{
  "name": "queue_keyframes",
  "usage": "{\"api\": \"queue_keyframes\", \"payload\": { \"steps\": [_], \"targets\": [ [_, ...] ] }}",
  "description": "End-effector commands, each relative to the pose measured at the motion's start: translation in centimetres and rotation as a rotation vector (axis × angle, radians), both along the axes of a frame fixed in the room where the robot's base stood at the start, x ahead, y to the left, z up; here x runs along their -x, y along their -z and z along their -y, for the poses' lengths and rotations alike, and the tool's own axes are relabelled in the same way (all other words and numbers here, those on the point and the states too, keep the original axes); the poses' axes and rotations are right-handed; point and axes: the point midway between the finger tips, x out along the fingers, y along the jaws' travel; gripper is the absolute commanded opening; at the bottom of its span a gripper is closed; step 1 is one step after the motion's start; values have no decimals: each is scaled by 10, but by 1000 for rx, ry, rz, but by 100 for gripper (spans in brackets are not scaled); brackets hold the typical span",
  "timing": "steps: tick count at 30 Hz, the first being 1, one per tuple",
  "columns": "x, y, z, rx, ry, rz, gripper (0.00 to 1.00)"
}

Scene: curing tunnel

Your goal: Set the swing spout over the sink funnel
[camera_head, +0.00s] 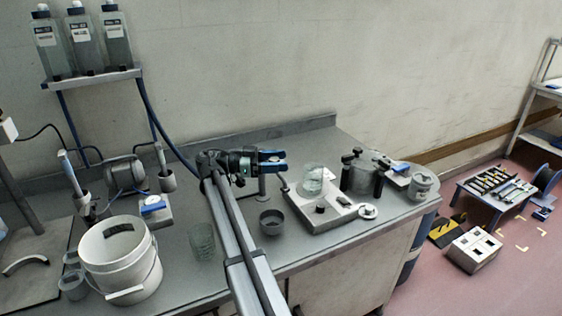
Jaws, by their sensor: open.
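My gripper (280,161) is open, with blue fingertips, above the middle of the bench near the back. Its jaws appear empty. A thin grey upright post (262,186) with a short side piece shows just below the gripper; it may be the swing spout, but my arm hides part of it. A dark grey round cup-like opening (271,224) is on the bench in front of the post; it may be the sink funnel, but I cannot tell for sure. The gripper is above and behind this opening. I cannot tell whether the gripper touches the post.
A white bucket (118,265) and a glass beaker (202,243) stand left of my arm. A pale device (334,212) with a glass jar (312,178), a clamped pot (360,174) and a tin (421,186) crowd the right. Bottles (85,42) stand on a shelf.

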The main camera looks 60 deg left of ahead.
Motion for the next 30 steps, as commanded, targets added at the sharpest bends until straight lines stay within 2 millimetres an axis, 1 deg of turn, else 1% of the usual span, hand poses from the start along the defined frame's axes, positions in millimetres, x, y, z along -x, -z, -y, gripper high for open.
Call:
{"api": "queue_keyframes", "payload": {
  "steps": [1,9,15,21,30],
  "targets": [
    [8,0,-5,0,-2,0,60],
    [54,0,-24,0,0,0,60],
    [81,0,-35,0,1,0,60],
    [96,0,-40,0,0,0,60],
    [99,0,-40,0,1,0,60]
  ]
}}
